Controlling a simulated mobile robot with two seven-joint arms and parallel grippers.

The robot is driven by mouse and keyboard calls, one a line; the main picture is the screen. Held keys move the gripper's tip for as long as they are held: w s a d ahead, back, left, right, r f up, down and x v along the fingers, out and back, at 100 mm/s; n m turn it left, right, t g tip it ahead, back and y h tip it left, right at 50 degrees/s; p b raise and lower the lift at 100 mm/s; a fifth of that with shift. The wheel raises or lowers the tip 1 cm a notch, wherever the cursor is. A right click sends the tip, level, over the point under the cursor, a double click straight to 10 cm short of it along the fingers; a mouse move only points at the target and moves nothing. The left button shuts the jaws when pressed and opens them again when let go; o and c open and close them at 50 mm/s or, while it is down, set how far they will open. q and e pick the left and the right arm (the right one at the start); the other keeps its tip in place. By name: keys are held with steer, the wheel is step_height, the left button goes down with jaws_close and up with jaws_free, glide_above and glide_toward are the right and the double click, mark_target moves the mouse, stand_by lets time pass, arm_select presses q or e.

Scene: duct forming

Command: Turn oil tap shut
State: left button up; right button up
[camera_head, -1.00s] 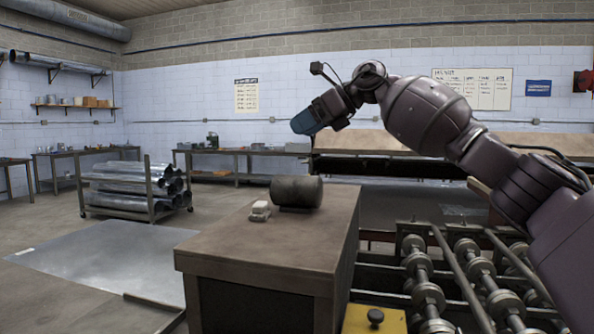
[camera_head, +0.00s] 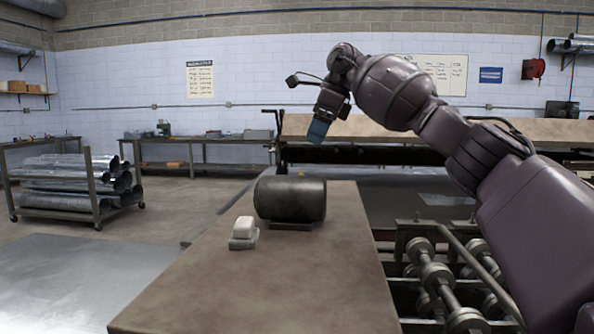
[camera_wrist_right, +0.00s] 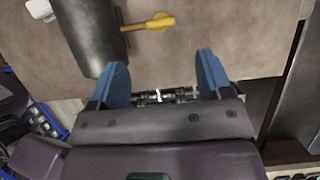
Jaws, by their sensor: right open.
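A dark oil drum (camera_head: 290,199) lies on its side in a low cradle on the brown bench top (camera_head: 300,275). The tap cannot be made out in the head view. My right gripper (camera_head: 318,132) points down, above and beyond the drum. In the wrist view my right gripper (camera_wrist_right: 163,76) is open and empty, its two blue fingers apart, with the yellow lever ahead of them and not between them. My left gripper is out of view.
A pale block-like item (camera_head: 243,233) sits on the bench left of the drum. A roller conveyor (camera_head: 440,280) runs along the bench's right side. A long machine (camera_head: 375,155) stands behind. A rack of metal ducts (camera_head: 75,183) stands at left.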

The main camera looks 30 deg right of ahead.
mark_target(300, 173)
steer(key=b+x, duration=0.1)
steer(key=x, duration=0.7)
steer(key=shift+f, duration=0.25)
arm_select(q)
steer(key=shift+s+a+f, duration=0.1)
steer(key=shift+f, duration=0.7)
arm_select(e)
steer(key=shift+w+a+f, duration=0.2)
steer(key=shift+f, duration=0.3)
